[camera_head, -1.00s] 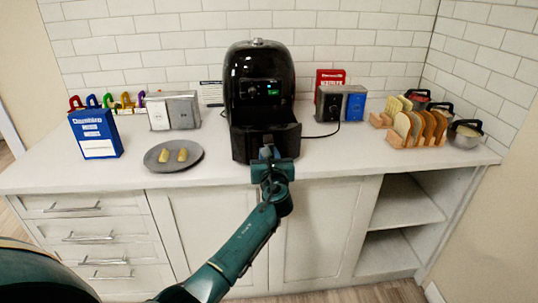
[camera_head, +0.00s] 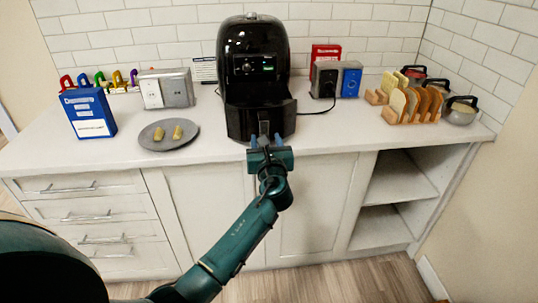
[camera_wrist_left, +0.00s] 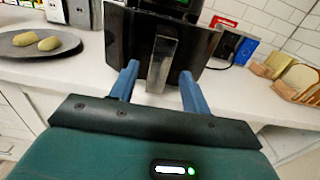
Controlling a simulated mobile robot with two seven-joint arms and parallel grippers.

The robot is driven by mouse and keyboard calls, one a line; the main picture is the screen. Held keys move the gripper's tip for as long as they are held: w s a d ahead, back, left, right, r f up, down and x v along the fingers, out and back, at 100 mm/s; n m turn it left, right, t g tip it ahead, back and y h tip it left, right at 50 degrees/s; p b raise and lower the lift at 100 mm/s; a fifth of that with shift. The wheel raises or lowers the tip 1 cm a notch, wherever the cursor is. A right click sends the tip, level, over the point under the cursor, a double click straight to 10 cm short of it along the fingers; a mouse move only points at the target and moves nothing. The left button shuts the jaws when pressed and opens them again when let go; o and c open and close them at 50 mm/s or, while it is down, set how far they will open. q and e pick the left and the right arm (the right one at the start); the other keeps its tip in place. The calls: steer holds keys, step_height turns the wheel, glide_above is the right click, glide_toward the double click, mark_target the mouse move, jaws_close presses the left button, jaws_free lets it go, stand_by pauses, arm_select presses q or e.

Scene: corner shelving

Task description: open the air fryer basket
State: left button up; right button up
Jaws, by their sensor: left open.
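The black air fryer (camera_head: 254,50) stands on the counter against the tiled wall. Its basket (camera_head: 243,118) is pulled forward out of the body, with an open top gap behind its front wall. The basket's grey handle (camera_wrist_left: 161,65) points toward me in the left wrist view; it also shows in the head view (camera_head: 264,127). My left gripper (camera_head: 265,141) is in front of the handle with its blue fingers open. In the left wrist view the fingers (camera_wrist_left: 158,84) stand on either side of the handle, apart from it. My right gripper is not in view.
A grey plate (camera_head: 150,141) with two yellowish pieces lies left of the fryer. Bread racks (camera_head: 409,105) and pots are at right. The counter front is clear.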

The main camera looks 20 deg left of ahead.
arm_select(q)
steer(key=v, duration=0.8)
steer(key=s+d+f+n+g+h, duration=0.1)
steer(key=s+d+f+n+h, duration=0.15)
steer(key=s+f+n, duration=0.35)
steer(key=s+d+f+n+g+h, duration=0.1)
steer(key=s+f+n+h, duration=0.25)
steer(key=f, duration=0.55)
steer(key=s+d+f+n+g+h, duration=0.1)
steer(key=s+d+f+n+h, duration=0.2)
steer(key=s+n, duration=0.5)
steer(key=s+d+f+n+g+h, duration=0.1)
steer(key=s+d+f+n+h, duration=0.1)
steer(key=s+n, duration=0.6)
steer(key=shift+s+d+f+n+g+h, duration=0.35)
steer(key=shift+d+n+h, duration=0.25)
steer(key=shift+h, duration=0.4)
steer(key=shift+f, duration=0.1)
